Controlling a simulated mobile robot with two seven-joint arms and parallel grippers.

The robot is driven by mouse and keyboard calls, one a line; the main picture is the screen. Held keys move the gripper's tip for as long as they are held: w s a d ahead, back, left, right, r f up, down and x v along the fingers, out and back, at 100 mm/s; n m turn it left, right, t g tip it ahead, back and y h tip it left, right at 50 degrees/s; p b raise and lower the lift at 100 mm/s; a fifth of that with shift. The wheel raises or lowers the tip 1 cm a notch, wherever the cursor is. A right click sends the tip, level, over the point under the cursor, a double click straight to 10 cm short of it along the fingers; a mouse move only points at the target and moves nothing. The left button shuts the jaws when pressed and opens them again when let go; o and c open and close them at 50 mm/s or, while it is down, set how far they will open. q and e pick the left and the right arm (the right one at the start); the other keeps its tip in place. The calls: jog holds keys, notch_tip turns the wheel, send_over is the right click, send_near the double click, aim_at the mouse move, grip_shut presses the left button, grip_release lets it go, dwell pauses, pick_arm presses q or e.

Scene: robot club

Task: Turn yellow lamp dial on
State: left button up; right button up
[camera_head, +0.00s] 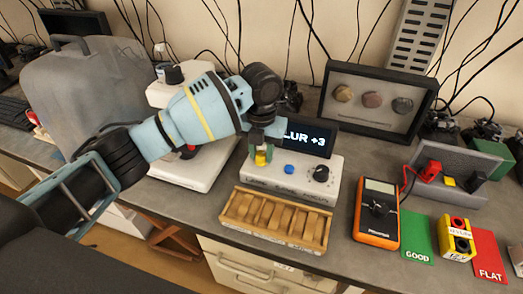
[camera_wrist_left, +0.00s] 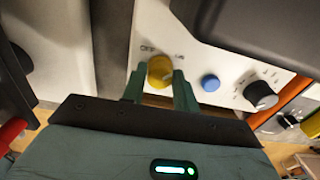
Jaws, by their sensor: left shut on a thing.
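The yellow lamp dial (camera_head: 261,158) sits at the left of the white control box (camera_head: 300,185). In the left wrist view the dial (camera_wrist_left: 160,72) is round, with small lettering above it that I cannot read fully. My left gripper (camera_head: 265,150) comes down from above and is shut on the yellow dial. In the left wrist view its two green fingers (camera_wrist_left: 158,88) stand on either side of the dial. My right gripper is not in view.
A blue button (camera_head: 289,169) and a black knob (camera_head: 321,173) are right of the dial. A screen (camera_head: 308,138) reading "LUR +3" stands behind, partly hidden. A wooden slotted tray (camera_head: 232,212) lies in front; an orange multimeter (camera_head: 377,212) stands to the right.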

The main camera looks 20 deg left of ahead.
aim_at(261, 154)
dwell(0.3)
pick_arm(q)
jog(key=o, duration=1)
jog(key=shift+c, duration=0.2)
jog(key=shift+r, duration=3.95)
